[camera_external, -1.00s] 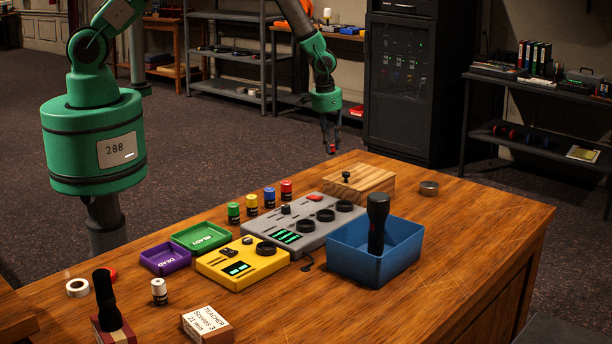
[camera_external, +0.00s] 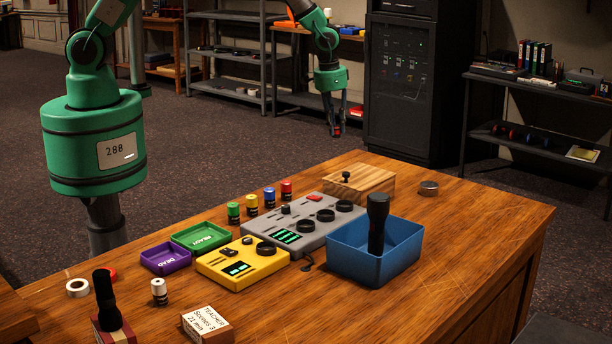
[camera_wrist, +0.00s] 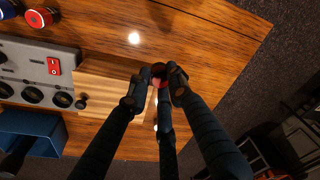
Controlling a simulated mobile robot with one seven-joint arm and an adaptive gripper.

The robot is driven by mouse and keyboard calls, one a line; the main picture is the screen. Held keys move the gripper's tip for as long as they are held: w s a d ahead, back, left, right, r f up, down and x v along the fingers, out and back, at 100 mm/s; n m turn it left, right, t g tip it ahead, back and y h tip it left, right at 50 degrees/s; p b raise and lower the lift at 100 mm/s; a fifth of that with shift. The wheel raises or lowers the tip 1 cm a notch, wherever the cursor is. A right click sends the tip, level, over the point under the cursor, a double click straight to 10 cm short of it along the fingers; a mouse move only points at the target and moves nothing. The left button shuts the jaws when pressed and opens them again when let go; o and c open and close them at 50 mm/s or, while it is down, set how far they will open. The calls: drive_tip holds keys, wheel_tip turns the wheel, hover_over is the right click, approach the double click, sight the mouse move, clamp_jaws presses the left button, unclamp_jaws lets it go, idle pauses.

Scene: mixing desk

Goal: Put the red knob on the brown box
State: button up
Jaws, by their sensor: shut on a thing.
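My gripper (camera_external: 338,130) hangs in the air beyond the far edge of the table in the external view, above and behind the brown wooden box (camera_external: 374,183). It is shut on a small red knob (camera_wrist: 158,82), which shows between the fingertips in the wrist view (camera_wrist: 158,88); the fingers partly hide it. The brown box also shows in the wrist view (camera_wrist: 105,78), left of the fingers. A small black knob (camera_external: 346,176) stands on top of the box. The box rests on the table, apart from the gripper.
The grey mixing desk (camera_external: 290,217) lies beside the box, with a row of coloured-top cylinders, including a red-topped one (camera_external: 286,189), behind it. A blue bin (camera_external: 347,258) holds an upright black object. A small round tin (camera_external: 429,188) sits right of the box. The table's right side is clear.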

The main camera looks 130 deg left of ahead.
drive_tip(key=w+d+m+b, duration=0.1)
drive_tip(key=w+d+m, duration=0.2)
drive_tip(key=w+d, duration=0.7)
drive_tip(key=w+d+m, duration=0.3)
drive_tip(key=w+d, duration=0.1)
drive_tip(key=d, duration=1.1)
drive_tip(key=w+d+m+b, duration=0.1)
drive_tip(key=w+d+m, duration=0.2)
drive_tip(key=w+d, duration=0.7)
drive_tip(key=s+d+m+b, duration=0.1)
drive_tip(key=s+d+m, duration=0.15)
drive_tip(key=d, duration=1.15)
drive_tip(key=s+d+m+h, duration=0.1)
drive_tip(key=s+d+m, duration=0.15)
drive_tip(key=d, duration=1.15)
drive_tip(key=s+d+m+b, duration=0.1)
drive_tip(key=d+m, duration=0.2)
drive_tip(key=d, duration=1.1)
drive_tip(key=shift+s+a+f, duration=0.1)
drive_tip(key=shift+f, duration=1.2)
drive_tip(key=shift+s+f, duration=0.1)
drive_tip(key=shift+f, duration=1.15)
drive_tip(key=shift+w, duration=0.2)
